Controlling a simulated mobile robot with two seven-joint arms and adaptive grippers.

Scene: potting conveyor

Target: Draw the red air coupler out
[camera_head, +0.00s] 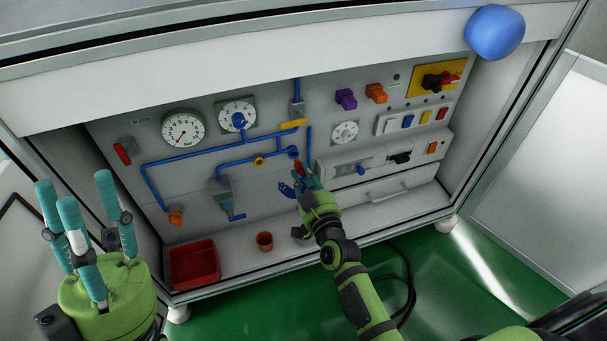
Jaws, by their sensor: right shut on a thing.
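The red air coupler (299,168) shows as a small red piece just below the end of the blue pipe run on the grey panel. My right gripper (301,180) is shut on it, its blue fingers around the lower part. The fingers hide much of the coupler, and I cannot tell whether it is still seated on the blue fitting (293,152). My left gripper (88,225) is open and empty at the lower left, its fingers pointing up, well away from the panel.
Blue pipes (190,157), gauges (184,131), a red lever (122,153) and several switches crowd the panel. A drawer handle (388,192) juts out to the right. Black cables lie on the green floor.

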